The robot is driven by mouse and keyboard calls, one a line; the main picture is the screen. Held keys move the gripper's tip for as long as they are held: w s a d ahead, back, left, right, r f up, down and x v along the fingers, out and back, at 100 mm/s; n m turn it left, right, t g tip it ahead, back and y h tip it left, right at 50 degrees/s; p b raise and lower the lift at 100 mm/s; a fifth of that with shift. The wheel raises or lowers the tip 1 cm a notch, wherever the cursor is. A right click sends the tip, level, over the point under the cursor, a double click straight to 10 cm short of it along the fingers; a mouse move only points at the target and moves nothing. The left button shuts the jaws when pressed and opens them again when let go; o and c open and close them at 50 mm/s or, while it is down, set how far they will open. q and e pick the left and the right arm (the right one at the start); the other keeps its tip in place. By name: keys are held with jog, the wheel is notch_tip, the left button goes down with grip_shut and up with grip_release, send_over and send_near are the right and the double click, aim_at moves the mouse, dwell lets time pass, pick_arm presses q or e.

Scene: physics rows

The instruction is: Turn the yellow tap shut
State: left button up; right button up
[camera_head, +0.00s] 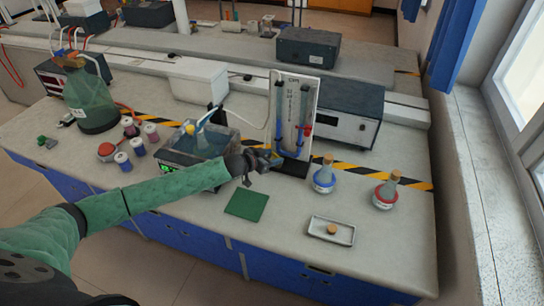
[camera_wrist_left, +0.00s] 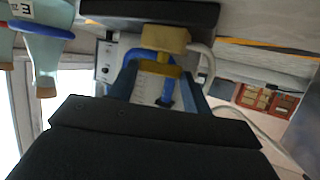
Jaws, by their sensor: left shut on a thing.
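My left gripper (camera_head: 270,158) is at the foot of the white burette panel (camera_head: 300,92), beside its left burette tube. In the left wrist view my left gripper (camera_wrist_left: 158,88) has its fingers on both sides of the yellow tap (camera_wrist_left: 165,38) and is shut on it. The tap shows as a yellow block with a narrower yellow stem. In the head view the gripper mostly hides the tap. A red tap (camera_head: 307,131) sits on the right tube. My right gripper is not in view.
Two stoppered flasks, one with a blue ring (camera_head: 324,180) and one with a red ring (camera_head: 385,194), stand to the right. A small white tray (camera_head: 316,231) and a green mat (camera_head: 247,205) lie in front. A clear-walled bath (camera_head: 180,158) stands left of the gripper.

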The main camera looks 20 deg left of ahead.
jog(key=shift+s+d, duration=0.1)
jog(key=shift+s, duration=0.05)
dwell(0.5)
pick_arm(q)
jog(key=o, duration=1)
jog(key=shift+a, duration=0.1)
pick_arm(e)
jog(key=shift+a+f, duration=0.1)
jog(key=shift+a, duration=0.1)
pick_arm(q)
jog(key=shift+s+a, duration=0.2)
jog(key=shift+s, duration=0.1)
jog(key=shift+b+v, duration=1.55)
jog(key=shift+v, duration=1.95)
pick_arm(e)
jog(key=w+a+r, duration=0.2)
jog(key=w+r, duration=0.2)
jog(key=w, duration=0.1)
pick_arm(q)
jog(key=shift+w+r, duration=0.1)
